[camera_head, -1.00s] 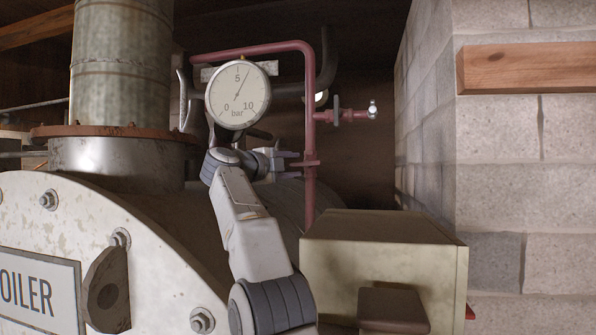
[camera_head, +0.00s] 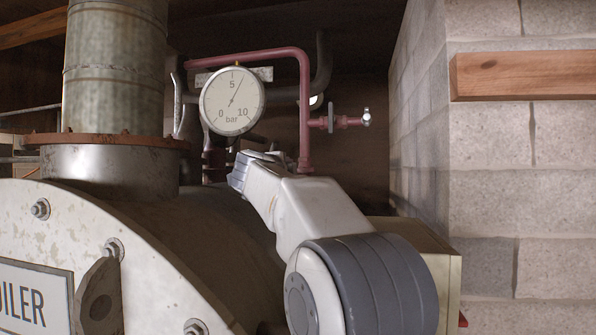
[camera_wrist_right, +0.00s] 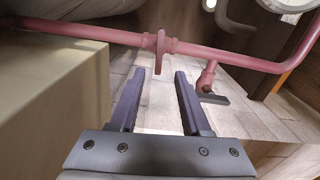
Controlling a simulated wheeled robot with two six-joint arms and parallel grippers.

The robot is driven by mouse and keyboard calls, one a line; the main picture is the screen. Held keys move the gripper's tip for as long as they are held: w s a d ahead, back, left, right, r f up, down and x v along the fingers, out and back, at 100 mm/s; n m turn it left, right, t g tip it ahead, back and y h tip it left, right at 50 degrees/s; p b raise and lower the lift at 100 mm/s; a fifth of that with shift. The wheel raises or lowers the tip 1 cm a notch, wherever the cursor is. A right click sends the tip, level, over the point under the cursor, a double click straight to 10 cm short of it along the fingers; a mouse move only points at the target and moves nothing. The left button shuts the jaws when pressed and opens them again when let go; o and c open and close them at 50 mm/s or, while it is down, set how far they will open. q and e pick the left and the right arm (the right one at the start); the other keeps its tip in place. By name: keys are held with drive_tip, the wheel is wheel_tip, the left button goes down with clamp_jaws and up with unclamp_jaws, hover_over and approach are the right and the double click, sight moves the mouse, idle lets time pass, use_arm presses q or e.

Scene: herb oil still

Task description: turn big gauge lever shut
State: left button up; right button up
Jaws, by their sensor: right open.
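The big round gauge (camera_head: 232,101) reads between 5 and 10 bar in the head view; its rim shows at the top of the right wrist view (camera_wrist_right: 290,4). A red pipe (camera_head: 305,110) runs from behind it and bends down. A short side branch carries a dark lever (camera_head: 333,120), which lies crosswise to the branch. In the right wrist view the lever (camera_wrist_right: 215,98) is just right of my right gripper (camera_wrist_right: 158,74). The gripper is open and empty, beside the pipe and apart from the lever. My right arm hides it in the head view. My left gripper is not in view.
A red collar (camera_wrist_right: 160,50) on the pipe (camera_wrist_right: 90,32) lies ahead of the fingertips. A beige box (camera_head: 440,285) stands low, right of the boiler (camera_head: 150,225). A block wall (camera_head: 530,205) with a wooden beam (camera_head: 525,75) bounds the right side.

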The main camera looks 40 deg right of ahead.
drive_tip(key=p+x, duration=0.5)
drive_tip(key=x, duration=0.5)
drive_tip(key=shift+w, duration=0.15)
clamp_jaws()
